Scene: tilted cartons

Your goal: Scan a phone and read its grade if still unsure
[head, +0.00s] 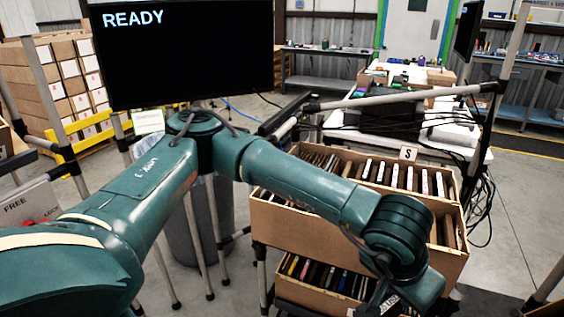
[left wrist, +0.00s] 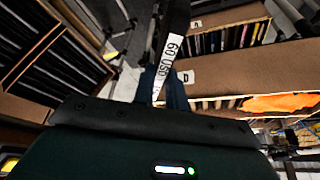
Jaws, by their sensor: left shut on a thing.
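My left arm comes in from the left in the head view and bends down at the lower right, over the cartons. My left gripper (left wrist: 164,88) shows in the left wrist view, shut on a dark, thin phone (left wrist: 181,18) seen nearly edge-on. A white label (left wrist: 171,52) on the phone appears to read "60 USD". The monitor (head: 190,50) in the head view shows "READY". An upper carton (head: 320,222) marked "S" holds a row of phones standing on edge. A lower carton (head: 310,299) holds more phones. My right gripper is in neither view.
A white table (head: 455,133) with cables stands behind the cartons. A grey bin (head: 190,225) and metal stand legs are left of them. In the left wrist view, tilted cartons lie on both sides, and an orange item (left wrist: 275,103) lies in the right one.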

